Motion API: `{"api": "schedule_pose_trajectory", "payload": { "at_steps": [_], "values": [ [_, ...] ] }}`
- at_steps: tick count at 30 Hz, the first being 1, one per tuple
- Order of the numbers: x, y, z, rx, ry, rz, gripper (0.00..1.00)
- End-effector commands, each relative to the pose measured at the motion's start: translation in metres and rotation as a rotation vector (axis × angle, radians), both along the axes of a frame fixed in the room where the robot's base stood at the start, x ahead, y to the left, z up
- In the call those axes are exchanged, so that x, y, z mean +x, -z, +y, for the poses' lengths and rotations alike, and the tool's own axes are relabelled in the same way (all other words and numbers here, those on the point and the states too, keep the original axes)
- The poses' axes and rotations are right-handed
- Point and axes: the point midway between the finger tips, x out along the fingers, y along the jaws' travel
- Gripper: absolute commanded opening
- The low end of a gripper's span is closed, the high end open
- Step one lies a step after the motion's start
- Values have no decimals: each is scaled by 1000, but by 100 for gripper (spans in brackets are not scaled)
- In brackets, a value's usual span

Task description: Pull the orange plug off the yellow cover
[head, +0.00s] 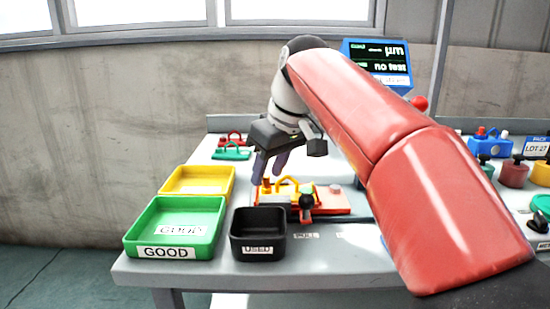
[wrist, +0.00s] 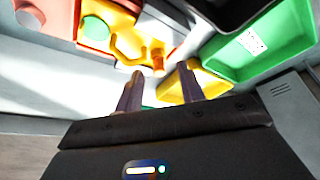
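The yellow cover (head: 287,186) with its arched handle sits on a salmon-red fixture (head: 330,204) at the middle of the table. The small orange plug (head: 266,184) stands at the cover's left end. In the wrist view the orange plug (wrist: 158,59) stands upright at the near end of the yellow cover (wrist: 128,44). My gripper (head: 268,173) is open and empty, pointing down above and slightly behind the plug. In the wrist view its two fingertips (wrist: 160,69) are apart, with the plug beyond the gap and not between them.
A black USED bin (head: 258,250), a green GOOD tray (head: 165,251) and a yellow tray (head: 197,182) stand left of the fixture. Red and green handled parts (head: 232,153) lie behind. A dark knob (head: 306,201) stands at the fixture's front.

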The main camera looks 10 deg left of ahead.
Motion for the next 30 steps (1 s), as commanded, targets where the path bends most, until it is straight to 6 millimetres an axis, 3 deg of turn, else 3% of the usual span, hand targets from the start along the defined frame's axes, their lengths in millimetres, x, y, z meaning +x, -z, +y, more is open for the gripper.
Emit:
{"api": "schedule_pose_trajectory", "payload": {
  "at_steps": [11,21,24,25,27,30],
  "values": [
    [2,8,3,1,1,-1,39],
    [2,8,3,1,1,-1,0],
    [2,8,3,1,1,-1,0],
    [2,8,3,0,0,-1,10],
    [2,8,3,0,0,-1,1],
    [2,8,3,0,0,-1,0]
  ]
}}
